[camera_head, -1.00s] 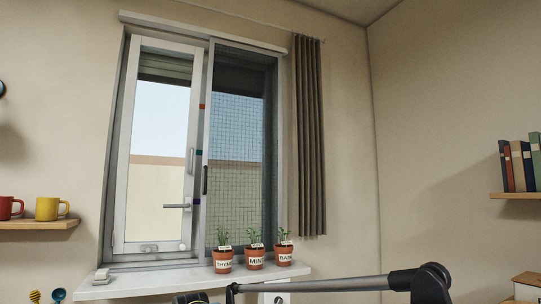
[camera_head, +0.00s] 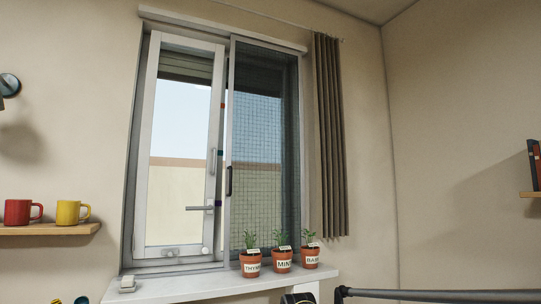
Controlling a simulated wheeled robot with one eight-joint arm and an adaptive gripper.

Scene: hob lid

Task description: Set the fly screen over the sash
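The fly screen (camera_head: 265,190) is a dark mesh panel in a grey frame, upright over the right half of the window. A dark upright handle (camera_head: 229,181) is on its left edge. The white-framed sash (camera_head: 153,140) fills the left half, with a lever handle (camera_head: 200,208) and a pale upright grip (camera_head: 212,163) near its right side. The screen does not cover most of the sash; I cannot tell whether the sash is fully shut. My gripper is not clearly in view; only part of my arm shows at the bottom right.
Three labelled herb pots, thyme (camera_head: 250,264), mint (camera_head: 282,262) and a third (camera_head: 310,258), stand on the sill (camera_head: 190,288) below the screen. A small pale block (camera_head: 127,284) sits at its left end. A brown curtain (camera_head: 329,140) hangs right. Mugs (camera_head: 70,213) stand on the left shelf.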

